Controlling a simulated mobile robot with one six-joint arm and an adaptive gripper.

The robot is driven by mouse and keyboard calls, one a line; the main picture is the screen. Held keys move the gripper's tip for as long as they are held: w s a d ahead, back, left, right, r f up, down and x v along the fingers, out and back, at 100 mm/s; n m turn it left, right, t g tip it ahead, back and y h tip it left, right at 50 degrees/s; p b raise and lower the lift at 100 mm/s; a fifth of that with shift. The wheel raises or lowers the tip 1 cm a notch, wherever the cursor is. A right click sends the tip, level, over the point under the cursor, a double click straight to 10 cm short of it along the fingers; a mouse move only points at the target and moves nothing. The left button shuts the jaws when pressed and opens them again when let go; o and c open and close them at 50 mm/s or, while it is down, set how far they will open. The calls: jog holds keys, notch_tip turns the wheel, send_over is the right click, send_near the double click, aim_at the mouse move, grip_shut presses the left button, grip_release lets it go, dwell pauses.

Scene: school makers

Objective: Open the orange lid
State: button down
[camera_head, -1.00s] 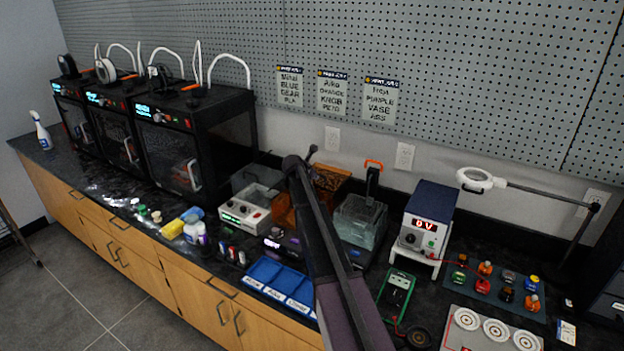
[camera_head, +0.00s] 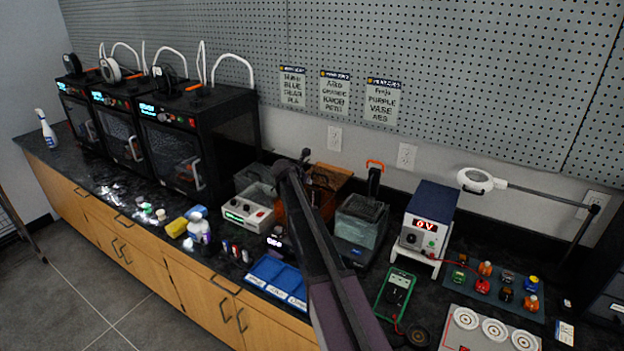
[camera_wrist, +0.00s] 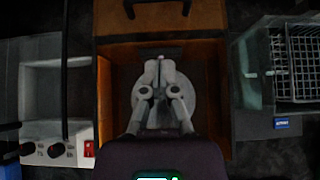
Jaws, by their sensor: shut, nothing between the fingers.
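The orange lid (camera_head: 331,173) shows behind my arm in the head view, tilted up at the back of an orange-walled box. In the wrist view the lid (camera_wrist: 158,18) is at the top edge, with a black handle on it. The box (camera_wrist: 107,105) looks open, and a round grey plate (camera_wrist: 190,118) shows inside it. My gripper (camera_wrist: 160,64) is shut and empty, in front of the plate and below the lid in the picture, apart from the handle. The gripper's fingers are hidden in the head view.
A control unit with knobs and a red switch (camera_wrist: 90,149) stands left of the box. A clear tank with a wire basket (camera_wrist: 300,65) stands close on the right. A blue tray (camera_head: 277,279) and a power supply (camera_head: 428,222) are nearby on the crowded counter.

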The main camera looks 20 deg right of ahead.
jog(key=p+v, duration=0.3)
jog(key=v, duration=0.3)
jog(key=shift+a, duration=0.15)
jog(key=shift+s+r, duration=0.15)
jog(key=s+a+f+m+g+y, duration=0.2)
jog(key=s+a+m, duration=0.3)
jog(key=s+m, duration=0.3)
jog(key=s+a+f+m+g+y, duration=0.2)
jog(key=s+a+m, duration=0.3)
jog(key=s, duration=1.2)
jog(key=s+a+f+m+g+y, duration=0.2)
jog(key=s+a+m+y, duration=0.2)
jog(key=s+m, duration=0.8)
jog(key=shift+s+a+f+m, duration=0.3)
jog(key=shift+s+a+f, duration=0.1)
jog(key=shift+a, duration=0.45)
